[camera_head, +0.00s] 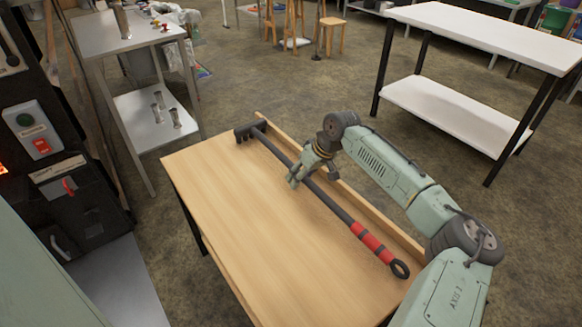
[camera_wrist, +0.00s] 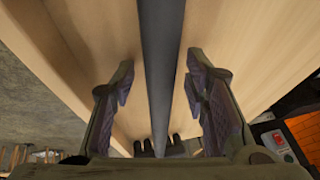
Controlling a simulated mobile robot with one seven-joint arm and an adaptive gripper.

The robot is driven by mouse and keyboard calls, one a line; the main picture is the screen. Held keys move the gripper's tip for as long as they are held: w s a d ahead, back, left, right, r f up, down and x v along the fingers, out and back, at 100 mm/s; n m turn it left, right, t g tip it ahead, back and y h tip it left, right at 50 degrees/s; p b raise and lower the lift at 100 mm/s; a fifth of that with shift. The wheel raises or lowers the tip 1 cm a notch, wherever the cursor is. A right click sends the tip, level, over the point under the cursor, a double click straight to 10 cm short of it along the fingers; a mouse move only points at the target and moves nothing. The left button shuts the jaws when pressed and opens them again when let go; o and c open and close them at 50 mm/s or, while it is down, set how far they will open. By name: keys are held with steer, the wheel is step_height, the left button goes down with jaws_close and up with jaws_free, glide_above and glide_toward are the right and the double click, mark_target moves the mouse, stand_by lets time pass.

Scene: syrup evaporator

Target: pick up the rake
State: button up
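The rake (camera_head: 329,202) lies lengthwise on the wooden table. Its dark toothed head (camera_head: 250,130) is at the far end, and its red banded grip with a ring end is at the near right. My gripper (camera_head: 302,177) is over the handle, nearer the head than the ring. In the wrist view the dark handle (camera_wrist: 158,70) runs between the two fingers of my gripper (camera_wrist: 162,90). The fingers are apart, with a gap on each side of the handle. The rake head (camera_wrist: 158,147) shows at the bottom of that view.
The wooden table (camera_head: 225,215) has a raised back edge (camera_head: 375,215) beside the rake. Its left part is bare. A black machine with switches (camera_head: 35,140) stands at the left, a metal shelf cart (camera_head: 130,40) behind it. A white table (camera_head: 490,35) stands at the back right.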

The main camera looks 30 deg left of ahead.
jaws_close()
stand_by(0.6)
